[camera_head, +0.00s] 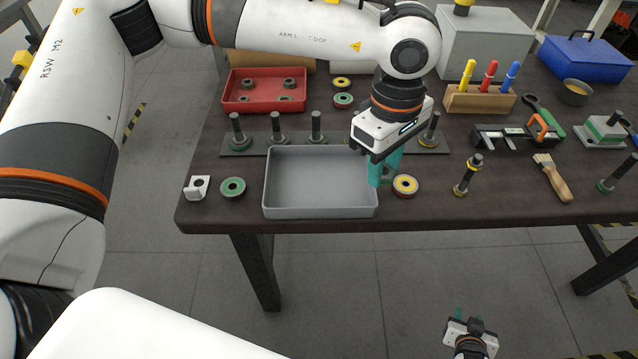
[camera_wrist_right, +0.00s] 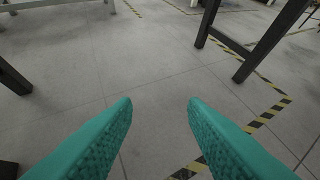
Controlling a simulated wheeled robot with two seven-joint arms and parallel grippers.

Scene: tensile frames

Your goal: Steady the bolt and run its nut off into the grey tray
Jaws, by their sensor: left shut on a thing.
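The grey tray (camera_head: 320,211) lies empty at the front of the dark table. Bolts stand upright in a row on a flat grey rail (camera_head: 257,151) behind it, among them a green-based bolt (camera_head: 237,131), a dark bolt (camera_head: 316,127) and a yellow-based bolt (camera_head: 430,130). My left gripper (camera_head: 381,178) points down at the tray's right end, its teal fingers closed. What they hold is hidden, and the arm covers part of the rail. My right gripper (camera_head: 469,322) is low, in front of the table; its fingers are apart and empty in the right wrist view (camera_wrist_right: 160,115).
A green ring (camera_head: 233,188) and white block (camera_head: 197,187) lie left of the tray. A red tray (camera_head: 264,104) is behind.

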